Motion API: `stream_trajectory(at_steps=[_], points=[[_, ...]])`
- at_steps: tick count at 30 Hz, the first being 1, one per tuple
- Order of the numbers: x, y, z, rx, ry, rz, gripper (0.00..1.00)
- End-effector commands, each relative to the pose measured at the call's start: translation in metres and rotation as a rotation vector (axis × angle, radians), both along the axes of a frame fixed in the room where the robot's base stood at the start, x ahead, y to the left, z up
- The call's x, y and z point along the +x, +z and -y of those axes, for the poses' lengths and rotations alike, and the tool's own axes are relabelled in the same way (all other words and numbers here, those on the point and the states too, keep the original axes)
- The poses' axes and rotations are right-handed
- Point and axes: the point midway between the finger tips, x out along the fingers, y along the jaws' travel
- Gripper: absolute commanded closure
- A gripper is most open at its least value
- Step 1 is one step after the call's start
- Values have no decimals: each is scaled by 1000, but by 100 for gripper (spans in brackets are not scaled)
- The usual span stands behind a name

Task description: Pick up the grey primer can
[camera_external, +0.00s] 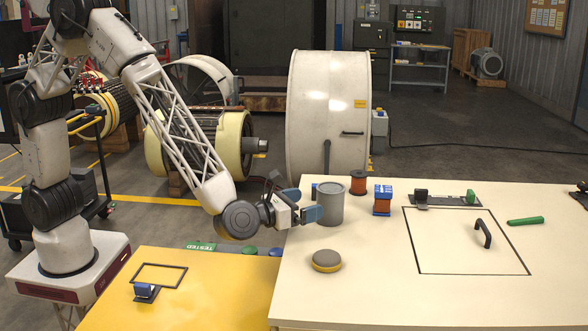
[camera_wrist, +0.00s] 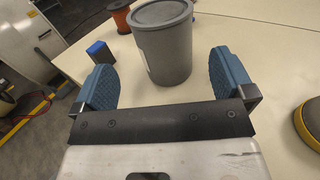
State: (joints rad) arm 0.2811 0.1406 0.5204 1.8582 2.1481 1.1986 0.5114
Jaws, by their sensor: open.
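The grey primer can (camera_external: 330,206) stands upright near the left edge of the cream table, its lid on top. In the wrist view the can (camera_wrist: 166,50) is just ahead of and between my gripper's two blue pads. My gripper (camera_external: 309,204) is open and low beside the can's left side in the external view. In the wrist view the gripper (camera_wrist: 162,82) has its pads well apart, with the can's lower front reaching the gap between them.
A copper-coloured spool (camera_external: 358,183) and a blue-and-orange block (camera_external: 382,200) stand behind and right of the can. A round yellow-and-grey disc (camera_external: 326,261) lies in front. A small blue block (camera_wrist: 99,51) is left of the can. The table (camera_external: 370,290) is clear at front right.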

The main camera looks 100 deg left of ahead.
Motion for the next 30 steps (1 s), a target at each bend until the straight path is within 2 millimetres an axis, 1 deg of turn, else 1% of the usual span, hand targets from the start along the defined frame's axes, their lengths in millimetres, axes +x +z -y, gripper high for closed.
stream_trajectory(at_steps=[4,12,25,30], points=[[3,0,-3,-1,1,-1,0],[19,0,-14,-1,2,0,0],[23,0,-16,-1,2,0,0],[32,0,-21,-1,2,0,0]])
